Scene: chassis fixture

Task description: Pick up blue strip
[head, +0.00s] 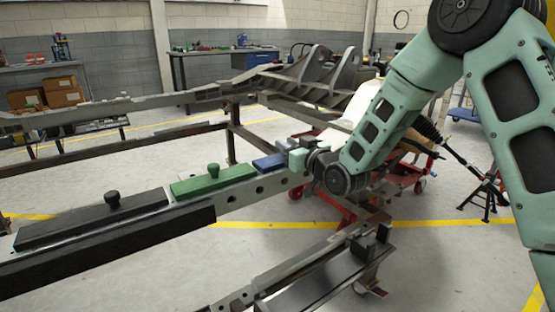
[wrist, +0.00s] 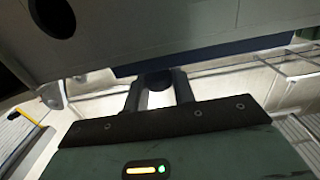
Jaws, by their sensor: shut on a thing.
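The blue strip (head: 268,162) lies at the right end of the row of strips on the grey chassis beam, partly hidden by my gripper (head: 292,157) at its right end. In the wrist view, the strip (wrist: 205,54) shows as a long blue edge along the grey beam. There my gripper (wrist: 159,80) has its two fingers on either side of a dark round knob at the strip, and it is shut on it. I cannot see clearly whether the strip is lifted off the beam.
A green strip (head: 208,180) and a black strip (head: 92,219), each with a knob, lie on the beam (head: 240,194) to the left. A lower rail (head: 290,272) runs in front. A red cart (head: 316,192) stands behind.

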